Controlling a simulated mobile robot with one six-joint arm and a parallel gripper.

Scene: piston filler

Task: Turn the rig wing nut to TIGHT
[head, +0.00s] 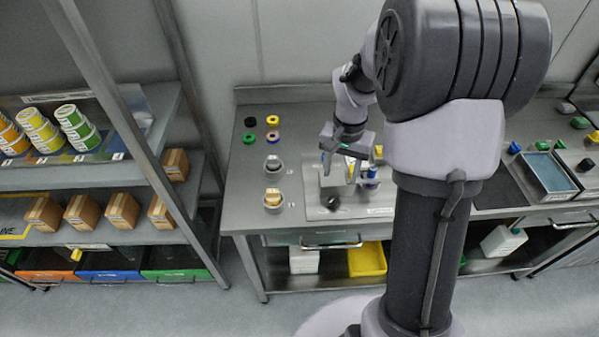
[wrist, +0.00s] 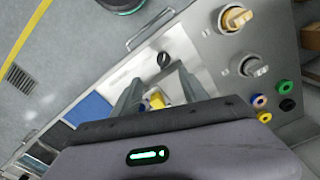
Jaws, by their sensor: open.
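The rig (head: 336,178), a pale block on a metal plate, stands on the workbench, partly hidden by my gripper (head: 339,168). My gripper is open and points down over it, with no object visibly held. In the wrist view, a small yellow part (wrist: 157,101) shows between the fingers of my gripper (wrist: 157,78); I cannot tell whether it is the wing nut. A black round knob (head: 333,202) sits at the plate's front and also shows in the wrist view (wrist: 163,59). No TIGHT mark is readable.
Two rotary knobs, one grey (head: 272,163) and one tan (head: 272,197), are left of the rig. Several coloured rings (head: 272,120) lie behind them. A blue-topped tray (head: 546,172) stands to the right. A shelf with boxes (head: 82,211) is at the left.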

